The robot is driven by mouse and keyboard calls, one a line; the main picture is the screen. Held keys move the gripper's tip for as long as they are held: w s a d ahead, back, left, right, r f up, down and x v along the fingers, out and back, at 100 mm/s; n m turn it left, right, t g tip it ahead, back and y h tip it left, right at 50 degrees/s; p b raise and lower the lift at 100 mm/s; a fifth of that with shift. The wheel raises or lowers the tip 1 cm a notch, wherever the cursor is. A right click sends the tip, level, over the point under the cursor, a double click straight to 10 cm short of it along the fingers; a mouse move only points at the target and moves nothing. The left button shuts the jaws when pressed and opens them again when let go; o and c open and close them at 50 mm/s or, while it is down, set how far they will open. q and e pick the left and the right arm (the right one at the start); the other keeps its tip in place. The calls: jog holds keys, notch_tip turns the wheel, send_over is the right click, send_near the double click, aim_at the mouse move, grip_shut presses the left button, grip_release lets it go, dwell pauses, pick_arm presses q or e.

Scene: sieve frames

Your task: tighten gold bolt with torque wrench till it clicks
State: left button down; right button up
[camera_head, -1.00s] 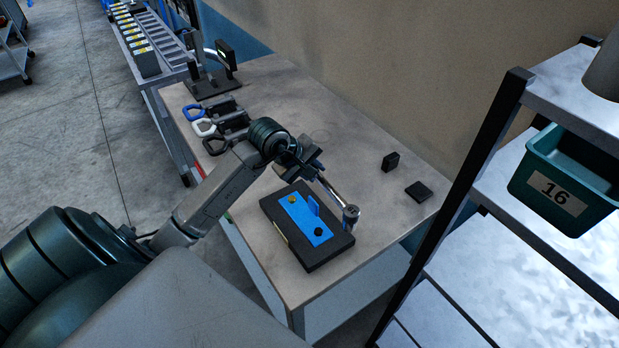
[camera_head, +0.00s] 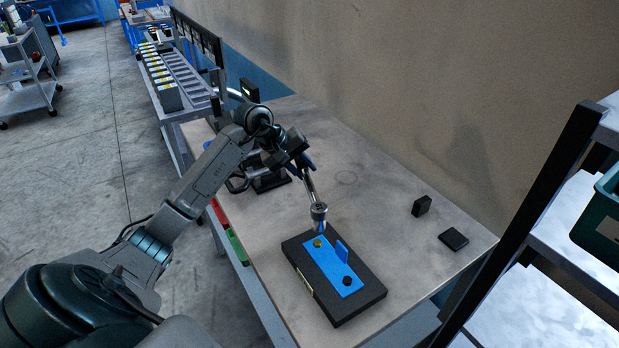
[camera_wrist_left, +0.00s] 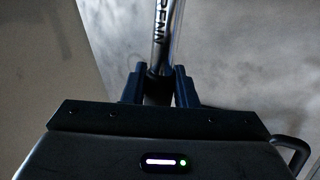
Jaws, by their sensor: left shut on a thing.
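My left gripper (camera_head: 297,162) is shut on the handle of the torque wrench (camera_head: 310,188), above the table. The wrench shaft also shows between the fingers in the left wrist view (camera_wrist_left: 158,60). The wrench's head (camera_head: 319,214) points down toward the gold bolt (camera_head: 318,242), close above or behind it; I cannot tell whether they touch. The gold bolt sits at the far end of a blue plate (camera_head: 332,266) on a black block (camera_head: 358,298). A black bolt (camera_head: 347,281) sits at the plate's near end, and a blue upright tab (camera_head: 342,250) stands between them. My right gripper is not in view.
Two small black blocks lie on the table (camera_head: 390,240) at the right, one upright (camera_head: 422,205) and one flat (camera_head: 453,239). A shelf with a green bin (camera_head: 602,225) stands at the right. Dark-handled items and a stand are behind my left gripper.

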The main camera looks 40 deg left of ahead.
pick_arm(q)
jog(key=shift+a+f, duration=0.1)
jog(key=shift+f, duration=0.5)
jog(key=s+a+f+n+y+p, duration=0.1)
jog(key=s+n+y+p, duration=0.1)
jog(key=s+n+p, duration=0.1)
jog(key=s+a+f+n+t+y+p, duration=0.1)
jog(key=s+a+f+n+y+p, duration=0.1)
jog(key=s+n+p, duration=0.2)
jog(key=s+n, duration=0.1)
jog(key=s, duration=0.2)
jog(key=shift+s+a+f+y+p, duration=0.2)
jog(key=shift+a+f+y+p, duration=0.05)
jog(key=shift+a+y+p, duration=0.05)
dwell(0.5)
jog(key=shift+s+b, duration=0.1)
jog(key=shift+b, duration=0.4)
jog(key=shift+f+b, duration=0.85)
jog(key=shift+b, duration=0.3)
dwell(0.5)
